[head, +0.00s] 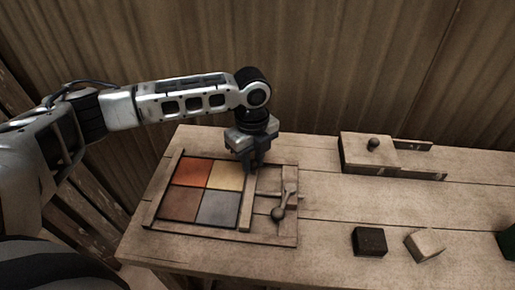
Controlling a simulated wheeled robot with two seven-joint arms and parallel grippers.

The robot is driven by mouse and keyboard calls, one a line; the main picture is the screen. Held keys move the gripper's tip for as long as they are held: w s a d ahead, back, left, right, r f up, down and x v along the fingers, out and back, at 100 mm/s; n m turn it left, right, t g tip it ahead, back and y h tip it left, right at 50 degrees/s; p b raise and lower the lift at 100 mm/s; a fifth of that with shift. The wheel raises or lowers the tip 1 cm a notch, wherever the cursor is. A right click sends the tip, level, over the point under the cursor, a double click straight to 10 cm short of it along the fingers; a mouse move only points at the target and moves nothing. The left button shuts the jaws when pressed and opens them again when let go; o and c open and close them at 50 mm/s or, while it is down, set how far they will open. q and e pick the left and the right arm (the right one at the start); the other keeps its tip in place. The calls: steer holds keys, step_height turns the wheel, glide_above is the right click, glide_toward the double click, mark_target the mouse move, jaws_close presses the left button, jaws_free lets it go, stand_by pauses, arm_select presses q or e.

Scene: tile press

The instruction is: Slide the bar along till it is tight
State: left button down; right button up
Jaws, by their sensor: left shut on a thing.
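A wooden frame (269,240) lies on the workbench and holds coloured tiles in a block: orange (194,172), yellow (226,175), brown (180,203) and grey (218,208). An upright wooden bar (246,214) stands along the right side of the tiles, with no clear gap showing between them. My left gripper (250,171) points down and is shut on the bar's far end. My right gripper is not in view.
A wooden box with a dark knob (373,144) stands at the back right of the workbench (330,210). A dark block (369,241) and a pale block (425,245) lie at the front right. A dark green object (507,242) is cut off at the right edge.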

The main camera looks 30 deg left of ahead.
arm_select(q)
steer(key=shift+a, duration=0.15)
steer(key=shift+s, duration=0.1)
steer(key=c, duration=1.2)
jaws_free()
steer(key=shift+o, duration=0.2)
steer(key=shift+r, duration=0.1)
step_height(320, 180, up, 16)
steer(key=shift+s+f, duration=0.1)
steer(key=shift+f, duration=0.1)
